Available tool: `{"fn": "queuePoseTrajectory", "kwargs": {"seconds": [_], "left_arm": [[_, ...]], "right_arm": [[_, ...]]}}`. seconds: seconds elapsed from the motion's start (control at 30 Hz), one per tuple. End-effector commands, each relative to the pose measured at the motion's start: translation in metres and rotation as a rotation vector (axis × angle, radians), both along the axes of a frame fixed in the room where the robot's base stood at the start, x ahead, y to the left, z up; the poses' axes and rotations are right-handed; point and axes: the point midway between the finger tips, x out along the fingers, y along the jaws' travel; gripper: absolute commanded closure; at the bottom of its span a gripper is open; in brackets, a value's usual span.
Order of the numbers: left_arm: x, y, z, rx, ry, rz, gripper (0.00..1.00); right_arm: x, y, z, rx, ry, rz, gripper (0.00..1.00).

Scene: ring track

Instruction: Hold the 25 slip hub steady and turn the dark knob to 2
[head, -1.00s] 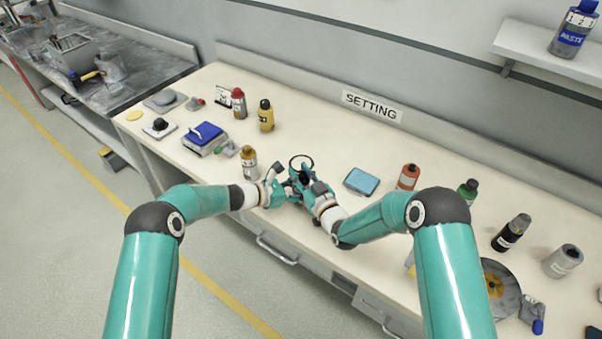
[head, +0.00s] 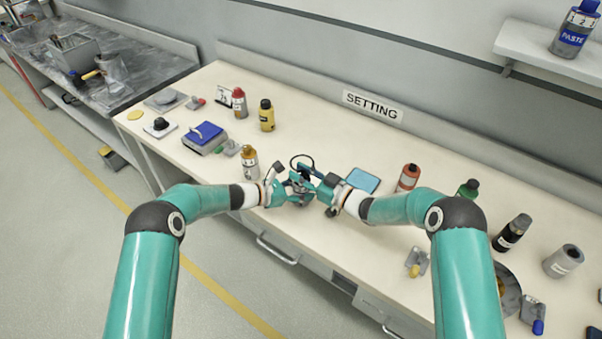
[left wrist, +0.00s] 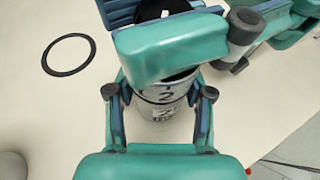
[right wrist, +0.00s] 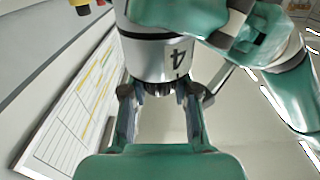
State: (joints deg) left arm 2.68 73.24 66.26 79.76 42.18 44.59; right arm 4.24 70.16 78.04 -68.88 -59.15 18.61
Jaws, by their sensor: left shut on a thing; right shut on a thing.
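The slip hub (left wrist: 160,108), a silver cylinder, stands upright on the bench between my two grippers. In the left wrist view a "2" shows on its upper band, with a partly hidden label below. My left gripper (head: 288,194) is shut around its sides, with one finger on each side (left wrist: 158,98). My right gripper (head: 316,188) reaches across its top and is shut on the dark knob (right wrist: 163,88), which shows as a ribbed edge between the fingers. The right wrist view shows a "4" on the silver body. The knob's pointer is hidden.
A black ring (left wrist: 46,55) lies close to the hub. An orange bottle (head: 408,178) is farther right. The front bench edge is close.

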Motion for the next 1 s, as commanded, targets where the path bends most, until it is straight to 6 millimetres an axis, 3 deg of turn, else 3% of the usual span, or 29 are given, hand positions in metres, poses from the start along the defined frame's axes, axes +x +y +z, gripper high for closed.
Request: {"fn": "queuePoseTrajectory", "kwargs": {"seconds": [0.4,0.93,0.97,1.0], "left_arm": [[-0.0019,-0.0003,-0.0017,0.0,0.003,-0.004,0.9],[-0.0017,0.0003,-0.0023,0.002,0.002,-0.004,0.9],[-0.0017,0.0003,-0.0023,0.002,0.002,-0.004,0.9],[-0.0018,0.0004,-0.0023,0.002,0.002,-0.004,0.9]], "right_arm": [[0.0031,-0.0034,0.0022,0.0,-0.006,0.211,1.0],[0.003,-0.0044,0.0017,-0.005,-0.002,0.239,1.0],[0.003,-0.0045,0.0017,-0.005,-0.002,0.239,0.68],[0.003,-0.0044,0.0017,-0.005,-0.002,0.239,0.61]]}}
